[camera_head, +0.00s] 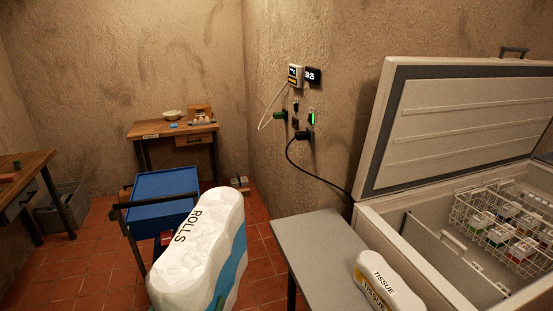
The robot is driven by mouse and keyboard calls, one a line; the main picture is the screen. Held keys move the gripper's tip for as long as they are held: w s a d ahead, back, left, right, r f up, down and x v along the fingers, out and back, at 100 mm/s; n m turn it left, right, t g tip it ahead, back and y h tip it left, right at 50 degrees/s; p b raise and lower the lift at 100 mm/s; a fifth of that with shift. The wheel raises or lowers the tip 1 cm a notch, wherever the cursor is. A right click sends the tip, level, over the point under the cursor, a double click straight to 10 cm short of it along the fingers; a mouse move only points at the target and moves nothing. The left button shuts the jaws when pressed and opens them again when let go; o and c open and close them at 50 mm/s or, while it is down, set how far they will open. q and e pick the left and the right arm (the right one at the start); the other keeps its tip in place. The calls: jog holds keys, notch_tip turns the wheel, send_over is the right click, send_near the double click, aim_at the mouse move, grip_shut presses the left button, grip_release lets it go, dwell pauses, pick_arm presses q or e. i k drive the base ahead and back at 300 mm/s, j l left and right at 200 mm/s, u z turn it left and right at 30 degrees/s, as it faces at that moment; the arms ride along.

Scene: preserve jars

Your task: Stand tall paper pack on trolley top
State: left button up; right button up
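A smaller white pack lettered TISSUE (385,285) lies on a grey table (318,240) at the right.
An open chest freezer (440,260) with a raised lid (450,120) and a wire basket (505,215) stands at the right. A small wooden desk (160,129) stands at the back. A wooden bench (25,165) and grey crate (62,202) are at the left. Tiled floor (75,260) is clear at the lower left.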

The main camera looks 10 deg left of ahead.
aim_at(171, 191)
jog(key=i+j+z, duration=0.2)
jog(key=j, duration=1)
jog(key=i+j+z, duration=0.15)
jog(key=j, duration=1.05)
jog(key=i+j+z, duration=0.2)
jog(key=j, duration=1)
jog(key=i+j+z, duration=0.1)
jog(key=j+z, duration=0.15)
jog(key=j, duration=1.35)
jog(key=i+l, duration=0.3)
